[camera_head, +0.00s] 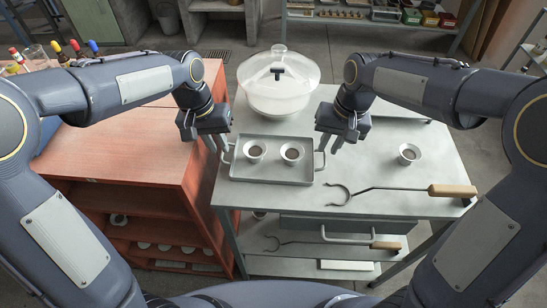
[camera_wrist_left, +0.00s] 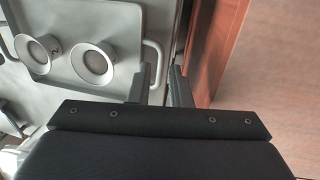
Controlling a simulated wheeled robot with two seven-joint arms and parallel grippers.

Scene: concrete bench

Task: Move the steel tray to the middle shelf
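The steel tray (camera_head: 272,178) lies flat on the grey bench top, with a handle at each end and two small cups, (camera_head: 254,151) and (camera_head: 292,152), on it. Both cups hold something dark. My left gripper (camera_head: 219,145) is open above the tray's left handle; in the left wrist view its parted fingers (camera_wrist_left: 161,82) are close to the handle (camera_wrist_left: 154,62), and I cannot tell whether they touch. My right gripper (camera_head: 332,144) is open just above the tray's right handle (camera_head: 320,161). The red shelf unit (camera_head: 150,198) at the left has open shelves with several white cups.
A lidded clear pot (camera_head: 279,85) stands behind the tray. A single cup (camera_head: 409,154) and a hooked tool with a wooden handle (camera_head: 452,190) lie to the right. Another hooked tool (camera_head: 385,245) rests below the bench top. Coloured-handled tools stand at the far left.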

